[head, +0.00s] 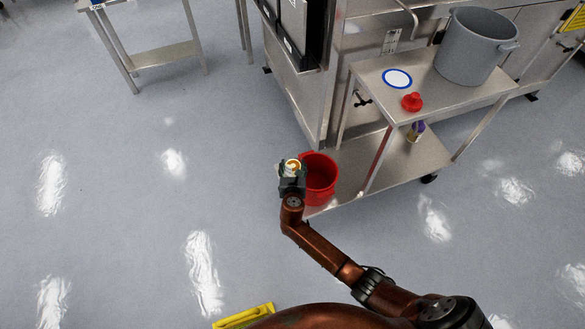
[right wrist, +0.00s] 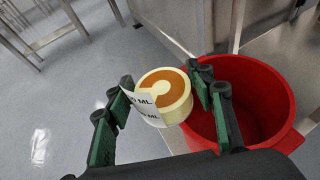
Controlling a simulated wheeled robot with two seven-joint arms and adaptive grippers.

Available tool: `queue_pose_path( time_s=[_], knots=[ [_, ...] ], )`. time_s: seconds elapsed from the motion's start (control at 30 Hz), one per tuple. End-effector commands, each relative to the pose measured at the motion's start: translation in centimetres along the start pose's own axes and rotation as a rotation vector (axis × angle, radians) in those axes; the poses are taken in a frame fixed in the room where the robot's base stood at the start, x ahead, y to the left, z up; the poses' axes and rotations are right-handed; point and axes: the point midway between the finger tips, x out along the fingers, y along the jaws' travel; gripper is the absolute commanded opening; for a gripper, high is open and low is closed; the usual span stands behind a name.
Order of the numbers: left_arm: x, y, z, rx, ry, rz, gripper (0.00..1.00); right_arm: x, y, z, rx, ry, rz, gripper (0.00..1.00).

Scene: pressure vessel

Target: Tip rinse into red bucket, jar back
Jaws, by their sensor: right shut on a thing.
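My right gripper (head: 291,184) is shut on a small pale jar (head: 291,166), with orange-brown contents in its round top. In the right wrist view the jar (right wrist: 165,97) sits between the green-padded fingers, looks tilted, and has a white label with "ML" print. The red bucket (head: 321,180) is just right of the jar, at the left end of the cart's lower shelf. In the right wrist view the bucket (right wrist: 262,100) is open, its inside partly hidden by the right finger. A white disc with a blue ring (head: 397,79) lies on the cart top. My left gripper is out of view.
The steel cart (head: 369,72) carries a red knobbed piece (head: 412,102) and a large grey pot (head: 474,46) on top. A small purple-and-white item (head: 416,131) stands on its lower shelf. Steel cabinets stand behind.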

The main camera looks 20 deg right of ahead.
Motion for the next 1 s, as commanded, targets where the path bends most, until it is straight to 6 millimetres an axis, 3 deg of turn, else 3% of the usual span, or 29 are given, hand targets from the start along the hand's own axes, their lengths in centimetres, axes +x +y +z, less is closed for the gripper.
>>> queue_pose_path(
  time_s=[0.03,0.2,0.67,1.0],
  knots=[
    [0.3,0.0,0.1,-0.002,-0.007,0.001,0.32,1.2,-0.5,-1.8,-0.003,0.004,-0.007,0.19],
    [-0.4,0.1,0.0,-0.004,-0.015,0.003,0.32,2.9,-1.2,-3.4,0.006,-0.001,-0.017,0.19],
    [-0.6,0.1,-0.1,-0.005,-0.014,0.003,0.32,3.0,-1.3,-3.5,0.009,-0.004,-0.019,0.19],
    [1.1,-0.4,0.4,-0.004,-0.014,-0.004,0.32,2.8,-1.4,-3.4,0.017,0.0,-0.014,0.19]
  ],
)
